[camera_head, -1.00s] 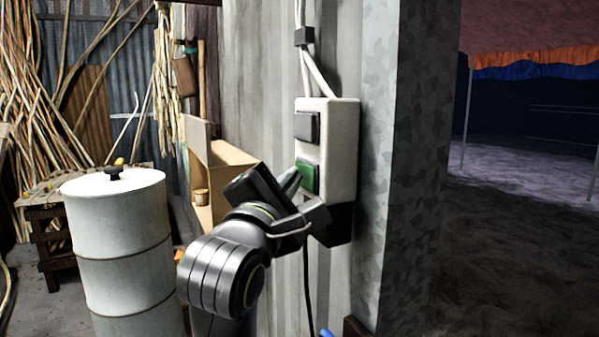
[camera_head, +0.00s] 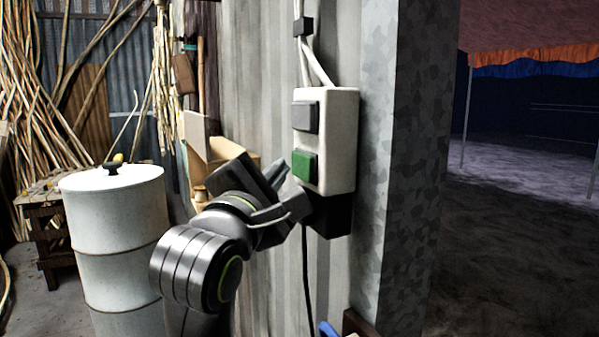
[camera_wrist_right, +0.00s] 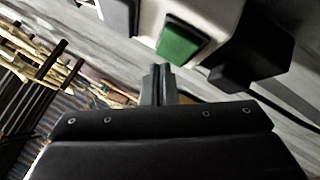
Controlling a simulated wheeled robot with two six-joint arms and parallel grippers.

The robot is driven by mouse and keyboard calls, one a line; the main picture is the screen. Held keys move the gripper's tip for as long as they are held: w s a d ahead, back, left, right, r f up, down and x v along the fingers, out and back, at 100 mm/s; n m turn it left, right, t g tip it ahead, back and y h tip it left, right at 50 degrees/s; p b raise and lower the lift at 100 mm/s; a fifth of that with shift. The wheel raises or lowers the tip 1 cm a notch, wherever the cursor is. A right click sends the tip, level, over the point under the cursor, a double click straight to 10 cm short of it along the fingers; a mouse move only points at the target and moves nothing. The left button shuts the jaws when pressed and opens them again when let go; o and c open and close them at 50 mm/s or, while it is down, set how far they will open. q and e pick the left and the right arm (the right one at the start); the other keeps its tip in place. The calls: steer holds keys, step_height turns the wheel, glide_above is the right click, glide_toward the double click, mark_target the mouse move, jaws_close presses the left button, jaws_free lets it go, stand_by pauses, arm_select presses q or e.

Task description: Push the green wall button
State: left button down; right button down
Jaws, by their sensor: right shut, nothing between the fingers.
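The green wall button (camera_head: 303,166) is the lower of two square buttons on a white switch box (camera_head: 343,140) fixed to the corrugated wall. A grey button (camera_head: 305,117) sits above it. My right gripper (camera_head: 282,174) is just left of the green button, with a small gap showing. In the right wrist view the shut, empty fingertips (camera_wrist_right: 157,72) point toward the green button (camera_wrist_right: 181,43), which lies slightly up and right of them. They look apart from it. The left gripper is in neither view.
A white drum (camera_head: 115,225) stands at left. A black box (camera_head: 330,215) sits under the switch box, with cables above and below. A grey metal post (camera_head: 400,150) is to the right. Rattan poles (camera_head: 40,90) lean at the back left.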

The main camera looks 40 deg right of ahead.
steer(key=a+b, duration=0.1)
steer(key=a, duration=0.1)
steer(key=w+a+b, duration=0.1)
steer(key=a, duration=0.1)
steer(key=shift+a, duration=0.35)
stand_by(0.3)
